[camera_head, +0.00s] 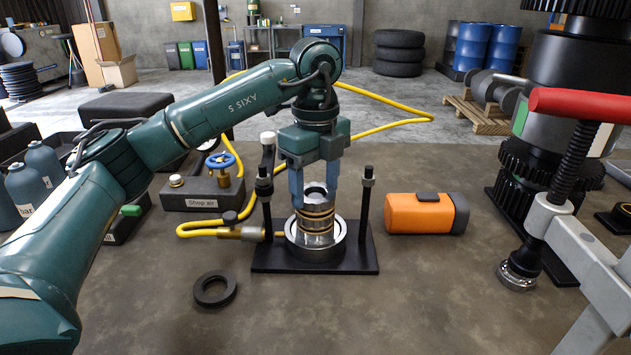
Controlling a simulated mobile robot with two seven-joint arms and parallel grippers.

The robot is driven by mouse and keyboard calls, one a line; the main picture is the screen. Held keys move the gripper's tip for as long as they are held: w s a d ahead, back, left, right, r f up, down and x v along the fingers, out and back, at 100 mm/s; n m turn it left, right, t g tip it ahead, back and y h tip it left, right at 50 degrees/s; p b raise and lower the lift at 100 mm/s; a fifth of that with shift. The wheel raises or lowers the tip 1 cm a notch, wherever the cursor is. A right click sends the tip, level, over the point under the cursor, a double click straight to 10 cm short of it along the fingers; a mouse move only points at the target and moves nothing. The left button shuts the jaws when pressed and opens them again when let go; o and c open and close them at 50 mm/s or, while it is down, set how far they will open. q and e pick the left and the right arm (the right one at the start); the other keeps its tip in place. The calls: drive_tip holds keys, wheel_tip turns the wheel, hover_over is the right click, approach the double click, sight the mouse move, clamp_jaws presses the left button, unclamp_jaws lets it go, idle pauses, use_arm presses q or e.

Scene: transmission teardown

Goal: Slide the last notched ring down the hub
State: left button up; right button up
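The hub (316,226) is a shiny metal cylinder standing upright in a round metal collar on a black base plate (345,265). Several gold-coloured bands circle it, one above another. I cannot tell whether the fingers press on a ring there or only straddle the hub. Notches on the bands are too small to make out. My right gripper is not in view.
Black posts (364,213) stand beside the hub. A yellow hose runs from the shop air box (202,192) to a brass fitting (240,232). A black ring (215,289) lies at front left. An orange case (426,213) and red-handled clamp (575,105) are at right.

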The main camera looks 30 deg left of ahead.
use_arm(q)
drive_tip(key=o, duration=0.6)
drive_tip(key=shift+c, duration=0.2)
drive_tip(key=shift+r, duration=0.1)
wheel_tip(320, 180, up, 20)
drive_tip(key=p, duration=0.9)
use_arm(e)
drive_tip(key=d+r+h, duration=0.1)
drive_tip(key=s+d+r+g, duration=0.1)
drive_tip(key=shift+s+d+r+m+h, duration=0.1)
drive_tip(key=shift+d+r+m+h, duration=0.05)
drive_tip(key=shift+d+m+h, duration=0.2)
